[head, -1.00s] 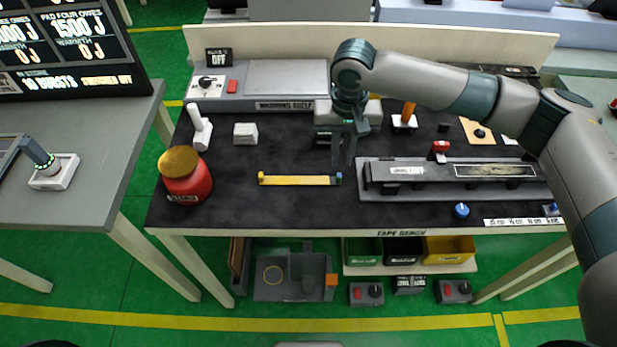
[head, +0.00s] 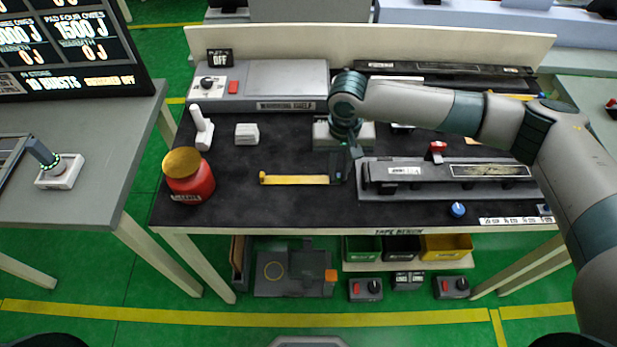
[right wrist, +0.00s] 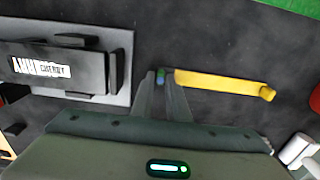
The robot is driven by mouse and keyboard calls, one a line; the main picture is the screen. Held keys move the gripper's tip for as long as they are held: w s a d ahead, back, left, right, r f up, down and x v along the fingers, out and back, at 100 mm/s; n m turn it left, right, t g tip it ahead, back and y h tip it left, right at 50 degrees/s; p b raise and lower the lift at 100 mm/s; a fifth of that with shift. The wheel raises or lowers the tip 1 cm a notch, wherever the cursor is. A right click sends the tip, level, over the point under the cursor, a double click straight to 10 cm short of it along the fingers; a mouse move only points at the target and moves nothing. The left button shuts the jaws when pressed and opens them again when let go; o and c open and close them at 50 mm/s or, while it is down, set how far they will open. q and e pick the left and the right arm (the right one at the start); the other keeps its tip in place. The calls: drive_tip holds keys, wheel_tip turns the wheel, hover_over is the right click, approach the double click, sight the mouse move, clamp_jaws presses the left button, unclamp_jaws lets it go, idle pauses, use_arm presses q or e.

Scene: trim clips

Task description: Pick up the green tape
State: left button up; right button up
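A yellow strip (head: 295,180) lies flat on the dark bench top, with a small tab at its left end. It also shows in the right wrist view (right wrist: 222,84). A small blue-green piece (right wrist: 160,75) sits at its other end, between or just beyond my right gripper's fingertips; I cannot tell which. My right gripper (head: 341,172) is low over that end, just left of the long grey fixture; its fingers also show in the right wrist view (right wrist: 160,80). The gap between them is narrow, and a grip is not clear. No clearly green tape roll or strip shows. My left gripper is out of view.
The long grey fixture (head: 450,190) stands close on the right. A red jar with a gold lid (head: 188,182) stands left of the strip. A small white block (head: 246,133) and a white handle (head: 201,130) are behind. Green, black and yellow bins (head: 445,247) sit below the bench.

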clamp_jaws()
idle(0.3)
drive_tip(key=shift+r, duration=0.45)
wheel_tip(320, 180, up, 3)
drive_tip(key=shift+d+r+b, duration=0.1)
drive_tip(key=shift+d+b, duration=0.05)
drive_tip(key=shift+b, duration=0.85)
drive_tip(key=s+d+r+b, duration=0.2)
drive_tip(key=s+d+r, duration=0.5)
drive_tip(key=d, duration=0.1)
drive_tip(key=shift+d+b, duration=0.35)
drive_tip(key=shift+d, duration=0.05)
